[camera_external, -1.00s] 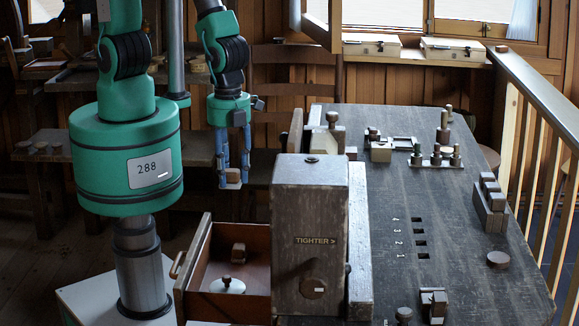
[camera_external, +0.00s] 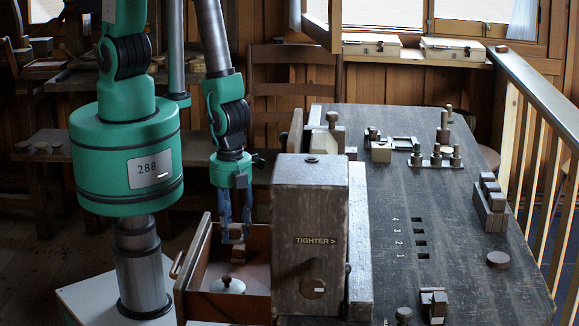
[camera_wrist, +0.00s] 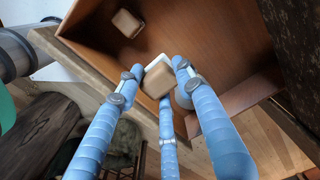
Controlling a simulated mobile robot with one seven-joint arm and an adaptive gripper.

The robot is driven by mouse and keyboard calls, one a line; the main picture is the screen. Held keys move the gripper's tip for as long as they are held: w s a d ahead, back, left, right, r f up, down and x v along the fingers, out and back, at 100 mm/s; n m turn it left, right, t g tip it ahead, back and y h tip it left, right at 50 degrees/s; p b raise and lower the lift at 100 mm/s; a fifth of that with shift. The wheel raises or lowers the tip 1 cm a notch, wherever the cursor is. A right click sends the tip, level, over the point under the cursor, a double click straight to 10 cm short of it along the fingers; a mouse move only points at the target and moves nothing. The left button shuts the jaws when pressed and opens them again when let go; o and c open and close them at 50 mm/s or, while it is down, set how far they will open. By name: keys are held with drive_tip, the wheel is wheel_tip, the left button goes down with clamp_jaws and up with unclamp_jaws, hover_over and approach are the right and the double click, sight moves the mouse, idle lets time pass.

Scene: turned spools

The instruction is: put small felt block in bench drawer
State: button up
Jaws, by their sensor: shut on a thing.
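My gripper (camera_external: 235,239) has three blue fingers, shut on a small tan block with a white layer, the small felt block (camera_wrist: 158,80). In the external view its fingers point down over the open bench drawer (camera_external: 258,268), near the drawer's far side. The wrist view shows the held block between the fingertips (camera_wrist: 160,72), with the drawer (camera_wrist: 220,40) below. The external view only partly shows the held block (camera_external: 237,231) between the fingers. Whether it touches the drawer floor cannot be told; it looks above it.
Another small brown block (camera_wrist: 127,22) lies in the drawer. A tall grey box marked TIGHTER (camera_external: 310,215) stands right of the drawer. The dark bench top (camera_external: 400,285) holds several small parts.

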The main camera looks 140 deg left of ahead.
drive_tip(key=shift+f+b, duration=0.6)
drive_tip(key=shift+f, duration=2.5)
drive_tip(key=shift+f+b, duration=0.4)
drive_tip(key=shift+f, duration=1.5)
drive_tip(key=shift+f, duration=0.1)
drive_tip(key=o, duration=1)
wheel_tip(320, 180, up, 12)
drive_tip(key=shift+r+p, duration=0.1)
drive_tip(key=shift+p, duration=1.15)
